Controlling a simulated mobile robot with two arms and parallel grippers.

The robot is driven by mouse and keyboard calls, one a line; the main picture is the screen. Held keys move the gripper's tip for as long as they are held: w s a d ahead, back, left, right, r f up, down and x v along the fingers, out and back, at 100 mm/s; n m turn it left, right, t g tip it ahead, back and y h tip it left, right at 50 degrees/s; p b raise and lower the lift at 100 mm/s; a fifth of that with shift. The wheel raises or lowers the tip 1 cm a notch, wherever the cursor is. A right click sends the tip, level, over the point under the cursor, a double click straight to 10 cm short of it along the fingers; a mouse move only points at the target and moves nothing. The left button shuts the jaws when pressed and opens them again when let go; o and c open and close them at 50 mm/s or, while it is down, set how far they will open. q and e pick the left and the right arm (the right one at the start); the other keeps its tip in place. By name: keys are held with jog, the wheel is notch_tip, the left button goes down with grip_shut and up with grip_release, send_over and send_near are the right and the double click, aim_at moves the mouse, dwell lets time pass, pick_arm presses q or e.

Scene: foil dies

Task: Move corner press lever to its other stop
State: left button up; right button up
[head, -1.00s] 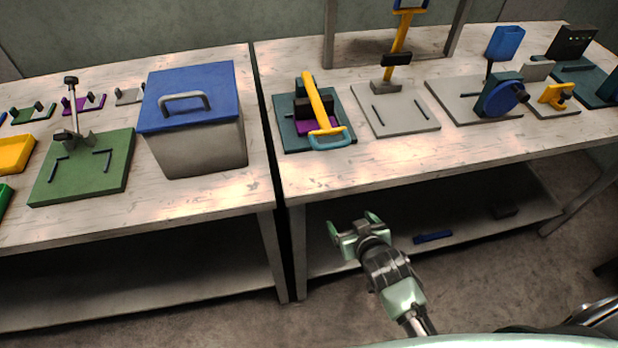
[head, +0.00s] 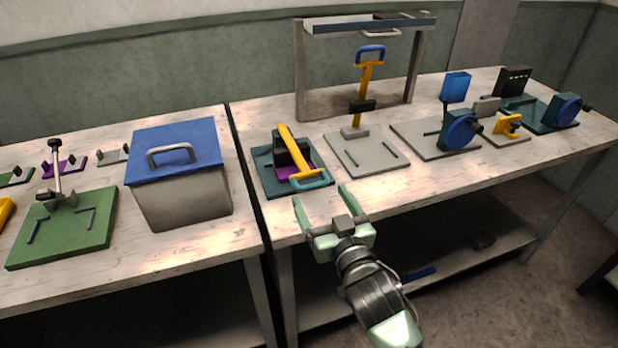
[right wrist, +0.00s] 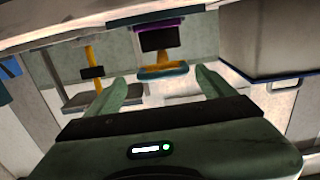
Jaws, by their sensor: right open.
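A press with a teal base (head: 262,185), black and purple blocks and a yellow lever (head: 296,152) stands at the left front of the right table. Its lever is tilted down toward me and ends in a light-blue handle (head: 310,184). That handle also shows in the right wrist view (right wrist: 165,72). Behind it, a press with a grey base (head: 378,160) has its yellow lever (head: 364,82) upright, with a blue handle. Which one is the corner press I cannot tell. My right gripper (head: 320,198) is open and empty, in front of the teal press, apart from its handle. My left gripper is not in view.
A grey box with a blue lid (head: 172,148) stands on the left table, beside a green-based press (head: 65,240). A shelf frame (head: 300,75) stands behind the grey press. Crank devices (head: 460,130) stand to the right. The right table's front strip is clear.

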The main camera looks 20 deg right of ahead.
aim_at(312, 184)
jog(key=shift+w+a+r, duration=0.15)
jog(key=shift+w+r, duration=0.1)
jog(key=shift+r, duration=0.05)
jog(key=w+p, duration=0.1)
jog(key=w, duration=0.5)
jog(key=shift+w+a+f, duration=0.1)
jog(key=shift+w, duration=0.5)
